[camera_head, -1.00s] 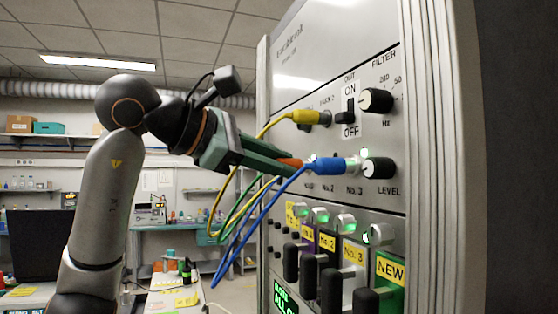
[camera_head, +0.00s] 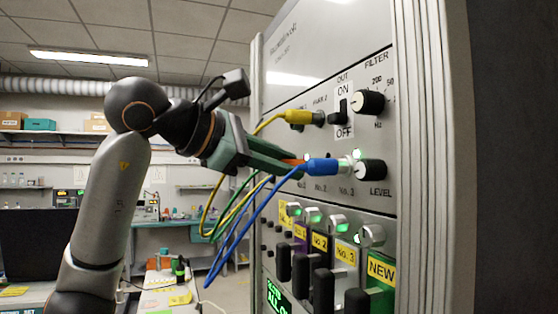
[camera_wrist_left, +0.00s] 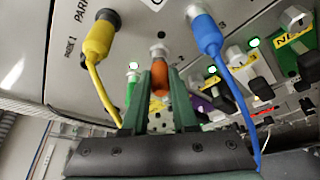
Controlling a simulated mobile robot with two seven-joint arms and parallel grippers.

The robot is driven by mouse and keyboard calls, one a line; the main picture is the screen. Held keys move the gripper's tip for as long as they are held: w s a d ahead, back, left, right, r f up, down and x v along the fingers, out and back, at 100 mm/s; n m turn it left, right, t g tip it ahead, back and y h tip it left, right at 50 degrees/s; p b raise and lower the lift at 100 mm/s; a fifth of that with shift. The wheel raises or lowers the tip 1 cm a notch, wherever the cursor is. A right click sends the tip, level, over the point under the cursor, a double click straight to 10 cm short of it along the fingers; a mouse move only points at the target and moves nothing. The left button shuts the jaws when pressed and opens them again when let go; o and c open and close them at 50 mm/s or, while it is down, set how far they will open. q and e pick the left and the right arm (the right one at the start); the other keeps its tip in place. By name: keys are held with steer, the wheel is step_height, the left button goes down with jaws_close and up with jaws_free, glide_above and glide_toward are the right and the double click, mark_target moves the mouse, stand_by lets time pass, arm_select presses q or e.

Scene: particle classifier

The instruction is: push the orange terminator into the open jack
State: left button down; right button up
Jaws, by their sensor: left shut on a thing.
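My left gripper (camera_wrist_left: 160,72) is shut on the orange terminator (camera_wrist_left: 159,83), which sits between the green fingers in the left wrist view. A metal end (camera_wrist_left: 158,52) shows at the terminator's far side, against or very near the grey panel. I cannot tell whether it is inside the jack, as the jack's opening is hidden. In the head view the gripper (camera_head: 298,166) points at the panel from the left. Only a sliver of orange (camera_head: 293,162) shows behind the blue plug (camera_head: 322,166). My right gripper is not in view.
The yellow plug (camera_wrist_left: 101,40) is left of the terminator and the blue plug (camera_wrist_left: 207,35) is right of it, both with cables hanging close to the fingers. A green cable hangs behind. Knobs and several black-handled levers (camera_head: 322,285) stick out below on the panel (camera_head: 300,60).

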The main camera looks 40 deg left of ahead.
arm_select(q)
steer(key=shift+w+d, duration=0.25)
steer(key=shift+w, duration=0.2)
steer(key=c, duration=0.6)
jaws_free()
steer(key=shift+w, duration=0.1)
steer(key=shift+v, duration=6.25)
